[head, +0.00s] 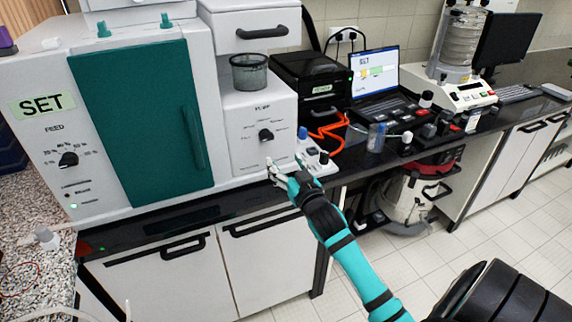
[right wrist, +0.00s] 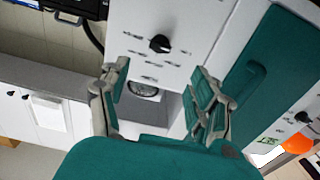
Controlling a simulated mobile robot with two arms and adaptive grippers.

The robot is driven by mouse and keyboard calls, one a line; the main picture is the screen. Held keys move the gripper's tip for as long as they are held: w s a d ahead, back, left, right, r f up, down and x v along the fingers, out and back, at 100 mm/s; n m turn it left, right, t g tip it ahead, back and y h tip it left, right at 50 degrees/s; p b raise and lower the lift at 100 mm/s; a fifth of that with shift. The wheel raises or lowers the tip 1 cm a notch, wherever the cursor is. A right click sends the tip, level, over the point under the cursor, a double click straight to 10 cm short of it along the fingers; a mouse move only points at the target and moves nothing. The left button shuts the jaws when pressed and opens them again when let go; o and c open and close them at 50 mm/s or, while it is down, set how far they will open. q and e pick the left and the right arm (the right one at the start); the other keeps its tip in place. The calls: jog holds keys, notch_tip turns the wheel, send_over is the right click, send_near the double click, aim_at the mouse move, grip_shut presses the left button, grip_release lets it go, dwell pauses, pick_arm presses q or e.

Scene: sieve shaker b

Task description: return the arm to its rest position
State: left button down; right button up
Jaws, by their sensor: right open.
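My right arm reaches in from the lower right in the head view. Its gripper (head: 275,172) is in front of the lower front of the white machine (head: 257,110), below a black knob (head: 265,135). In the right wrist view the gripper (right wrist: 160,78) has its two fingers wide apart with nothing between them. I cannot tell whether a fingertip touches the machine. My left gripper is not in view.
A teal door (head: 143,120) is left of the arm. A grey cup (head: 250,72) stands on the machine's ledge. A laptop (head: 378,75), small bottles and a sieve shaker (head: 460,50) stand on the dark bench to the right. A vacuum (head: 415,195) is under the bench. The floor in front is clear.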

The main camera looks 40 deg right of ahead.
jog(key=shift+f, duration=0.1)
jog(key=s+a+f+n+g+y, duration=0.1)
jog(key=s+a+f+g, duration=0.2)
jog(key=f, duration=1)
jog(key=s+a+f+g+y, duration=0.15)
jog(key=s+f, duration=0.35)
jog(key=f, duration=0.8)
jog(key=s+a+f+n+g, duration=0.1)
jog(key=s+a+f+g, duration=0.25)
jog(key=f, duration=1.05)
jog(key=s+a+f+n+g+y+b, duration=0.1)
jog(key=s+a+f+g, duration=0.1)
jog(key=s+f, duration=0.7)
jog(key=s+a+f+n+g+y+b, duration=0.1)
jog(key=s+a+f+g, duration=0.2)
jog(key=s+f, duration=0.55)
jog(key=s+a+f+g, duration=0.1)
jog(key=s+f, duration=0.1)
jog(key=s, duration=0.8)
jog(key=s+a+f+n+g, duration=0.1)
jog(key=s+a+f+g, duration=0.1)
jog(key=s, duration=0.8)
jog(key=shift+a, duration=0.2)
jog(key=shift+f, duration=0.1)
